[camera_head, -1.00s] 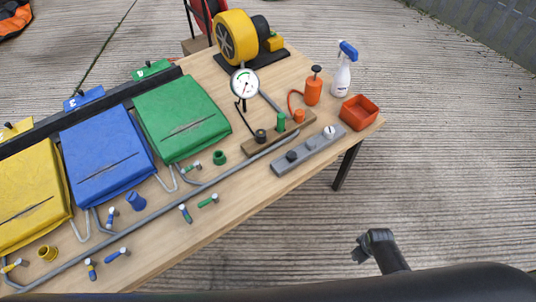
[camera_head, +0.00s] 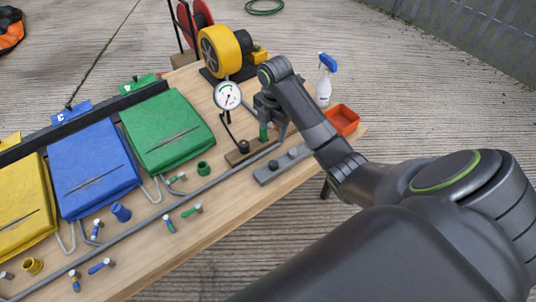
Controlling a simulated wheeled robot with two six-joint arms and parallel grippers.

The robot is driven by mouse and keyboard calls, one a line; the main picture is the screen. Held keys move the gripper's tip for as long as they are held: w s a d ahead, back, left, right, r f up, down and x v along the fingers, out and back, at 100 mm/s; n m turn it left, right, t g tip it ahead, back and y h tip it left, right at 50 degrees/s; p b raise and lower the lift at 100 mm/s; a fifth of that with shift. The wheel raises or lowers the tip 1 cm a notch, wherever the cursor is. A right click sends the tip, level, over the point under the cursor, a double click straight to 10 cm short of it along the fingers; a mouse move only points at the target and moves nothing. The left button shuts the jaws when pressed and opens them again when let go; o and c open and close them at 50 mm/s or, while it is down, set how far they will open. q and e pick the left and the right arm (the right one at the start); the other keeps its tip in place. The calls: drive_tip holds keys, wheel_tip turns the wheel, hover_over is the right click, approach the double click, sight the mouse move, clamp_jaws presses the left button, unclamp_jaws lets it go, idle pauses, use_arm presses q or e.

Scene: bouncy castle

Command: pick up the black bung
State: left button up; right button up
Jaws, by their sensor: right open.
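A small black bung-like piece (camera_head: 244,147) stands on the brown wooden block (camera_head: 236,158), at the end of the gauge's dark hose. A second black piece (camera_head: 273,165) sits on the left part of the grey strip (camera_head: 264,176). I cannot tell which of the two is the black bung. My right gripper (camera_head: 273,128) is open above the wooden block, around or close behind the green plug (camera_head: 263,133); its fingertips are partly hidden. It is to the right of the first black piece and apart from it. My left gripper is out of view.
The dial gauge (camera_head: 228,95) stands just left of my right gripper. A yellow blower (camera_head: 220,50), spray bottle (camera_head: 324,82) and red tray (camera_head: 343,119) are nearby. Green (camera_head: 168,130) and blue (camera_head: 94,165) pads lie left. A grey tube (camera_head: 150,222) runs along the table.

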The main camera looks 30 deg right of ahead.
drive_tip(key=b, duration=0.9)
hover_over(274, 163)
drive_tip(key=f, duration=0.9)
drive_tip(key=shift+w+a+f, duration=0.2)
drive_tip(key=shift+a, duration=0.15)
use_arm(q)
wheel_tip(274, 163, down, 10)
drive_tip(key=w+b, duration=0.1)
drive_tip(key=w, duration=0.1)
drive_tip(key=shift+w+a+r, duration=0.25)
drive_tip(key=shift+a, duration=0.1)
use_arm(e)
drive_tip(key=shift+f, duration=0.95)
drive_tip(key=shift+d+f+b, duration=0.1)
drive_tip(key=shift+f+b, duration=0.4)
drive_tip(key=shift+b, duration=0.2)
drive_tip(key=f, duration=0.2)
drive_tip(key=f+b, duration=0.1)
drive_tip(key=shift+s+d+f, duration=0.2)
drive_tip(key=shift+s+f, duration=0.05)
drive_tip(key=shift+f, duration=0.35)
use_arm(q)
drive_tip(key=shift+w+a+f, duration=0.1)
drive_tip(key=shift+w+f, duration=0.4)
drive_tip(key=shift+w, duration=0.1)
use_arm(e)
drive_tip(key=shift+c, duration=0.5)
drive_tip(key=c, duration=1)
